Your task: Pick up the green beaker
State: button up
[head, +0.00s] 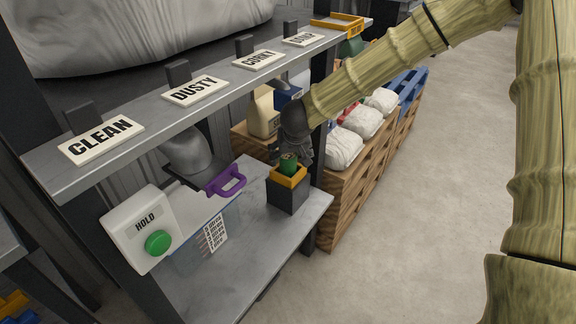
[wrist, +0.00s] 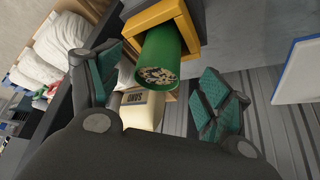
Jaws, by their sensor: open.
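The green beaker (head: 288,164) stands in the yellow top of a dark block (head: 287,194) on the lower grey shelf. In the wrist view the beaker (wrist: 163,52) is a green cylinder with speckled light and dark contents at its open end, beside the yellow frame (wrist: 160,13). My gripper (head: 292,150) is just above the beaker in the head view and partly covers it. In the wrist view my gripper (wrist: 163,88) is open, with one green-padded finger on either side of the beaker's end. I see no finger touching the beaker.
An upper shelf (head: 220,97) with labels hangs close to the arm. Left of the block are a clear bin with a purple handle (head: 227,181) and a white HOLD box with a green button (head: 138,228). Wooden crates with white sacks (head: 343,147) stand behind.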

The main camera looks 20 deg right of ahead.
aim_at(288, 155)
jog(key=shift+w+d+f+b, duration=0.2)
jog(key=shift+w+f+b, duration=0.2)
jog(key=shift+w+f, duration=1.1)
jog(key=shift+w+r, duration=0.1)
jog(key=shift+r, duration=0.05)
jog(key=shift+c, duration=0.2)
jog(key=c, duration=1.2)
jog(key=shift+r, duration=0.1)
jog(key=r+p, duration=0.1)
jog(key=p, duration=0.2)
jog(key=shift+r, duration=0.35)
jog(key=shift+f+b, duration=0.35)
jog(key=shift+b, duration=0.55)
jog(key=shift+s+a+t+b, duration=0.1)
jog(key=shift+s+t+b, duration=0.25)
jog(key=shift+b, duration=0.35)
